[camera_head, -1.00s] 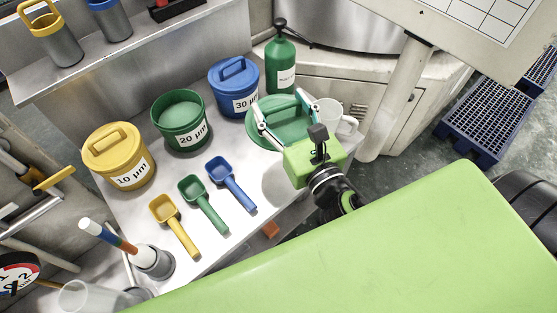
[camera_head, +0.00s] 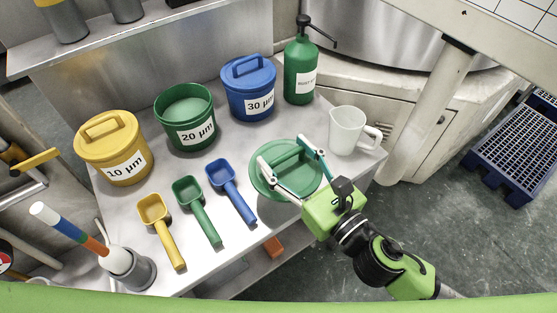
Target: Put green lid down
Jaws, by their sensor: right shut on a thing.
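The green lid (camera_head: 268,180) is a round disc with a bar handle, at the right part of the steel table. My right gripper (camera_head: 292,160) is shut on the lid's handle, with one finger on each side. I cannot tell whether the lid touches the table top. The green 20 µm tub (camera_head: 190,133) stands without a lid, pale green contents showing. My left gripper is not in view.
The lidded yellow tub (camera_head: 115,160) and lidded blue tub (camera_head: 252,105) flank the green tub. Yellow (camera_head: 160,228), green (camera_head: 200,213) and blue (camera_head: 233,190) scoops lie in front. A white jug (camera_head: 346,131) stands right of the lid, a green bottle (camera_head: 300,75) behind.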

